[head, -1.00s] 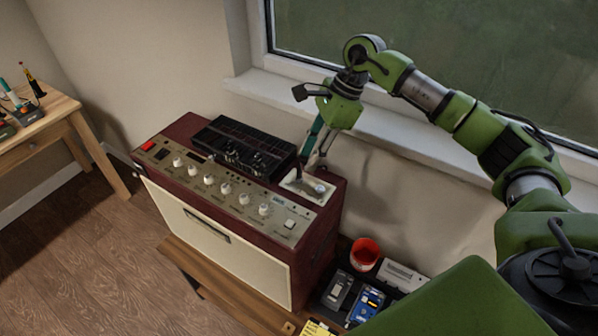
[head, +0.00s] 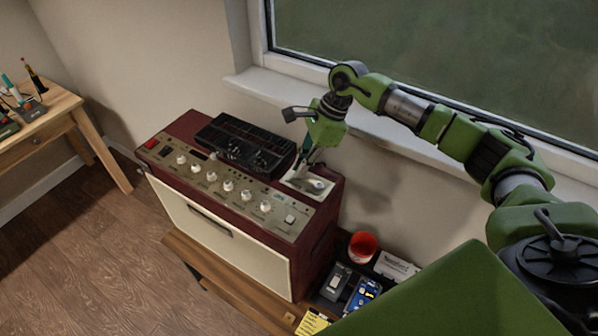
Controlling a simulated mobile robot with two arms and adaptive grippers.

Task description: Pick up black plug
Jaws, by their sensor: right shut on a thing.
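My right gripper (head: 300,173) points down at the light tray (head: 319,193) on the right end of the amplifier's top (head: 333,187). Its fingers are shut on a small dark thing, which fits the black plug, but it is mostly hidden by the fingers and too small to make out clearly. The fingertips are at the tray, low over its left part. I cannot tell whether the plug still touches the tray. A small round light thing lies at the tray's right side. My left gripper is not in view.
A black pedal unit (head: 243,145) lies on the amplifier just left of the gripper. Amplifier knobs (head: 228,185) are in front. The wall and window sill (head: 262,88) are close behind. A red cup (head: 362,247) and small boxes stand lower right.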

